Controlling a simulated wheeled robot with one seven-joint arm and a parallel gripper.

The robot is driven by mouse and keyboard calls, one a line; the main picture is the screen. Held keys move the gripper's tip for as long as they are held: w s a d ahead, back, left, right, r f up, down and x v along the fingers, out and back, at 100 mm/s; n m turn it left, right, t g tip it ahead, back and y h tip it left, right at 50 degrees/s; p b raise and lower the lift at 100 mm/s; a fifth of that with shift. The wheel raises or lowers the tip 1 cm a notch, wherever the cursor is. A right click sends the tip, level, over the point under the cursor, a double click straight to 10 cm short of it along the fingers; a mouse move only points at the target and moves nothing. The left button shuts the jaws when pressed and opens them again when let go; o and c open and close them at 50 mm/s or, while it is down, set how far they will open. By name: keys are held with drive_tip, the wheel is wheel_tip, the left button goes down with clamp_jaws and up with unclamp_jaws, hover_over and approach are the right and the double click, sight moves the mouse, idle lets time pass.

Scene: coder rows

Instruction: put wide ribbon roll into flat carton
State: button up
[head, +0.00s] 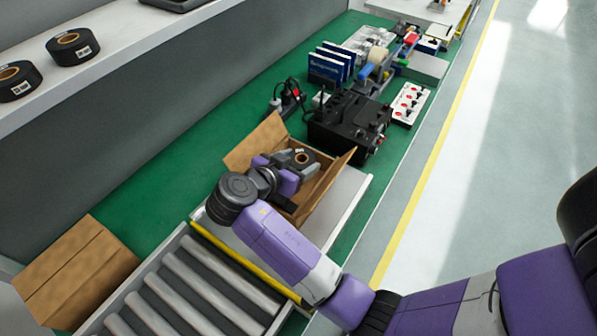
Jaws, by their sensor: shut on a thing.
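The ribbon roll (301,158) is black with a pale brown core and a small white label. My gripper (297,161) is shut on it and holds it over the open flat carton (327,184). The carton is brown cardboard with its flaps spread, and it stands on a light grey plate past the end of the rollers. The wrist and forearm cover the carton's near left part. I cannot tell how far the roll is down inside the carton or whether it touches the bottom.
A black coder machine (347,122) stands just behind the carton. A roller conveyor (200,285) lies in front, with another cardboard box (75,270) at its left. Two black rolls (73,47) sit on the upper shelf. The green bench between shelf and carton is mostly clear.

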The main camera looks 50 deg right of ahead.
drive_tip(key=shift+f, duration=2.25)
drive_tip(key=shift+f, duration=0.15)
drive_tip(key=o, duration=1.5)
drive_tip(key=shift+r, duration=0.25)
drive_tip(key=shift+a, duration=0.4)
drive_tip(key=b+v, duration=0.1)
drive_tip(key=v, duration=1)
drive_tip(key=shift+a+r+b, duration=0.1)
drive_tip(key=shift+r+b, duration=0.05)
drive_tip(key=shift+b, duration=0.2)
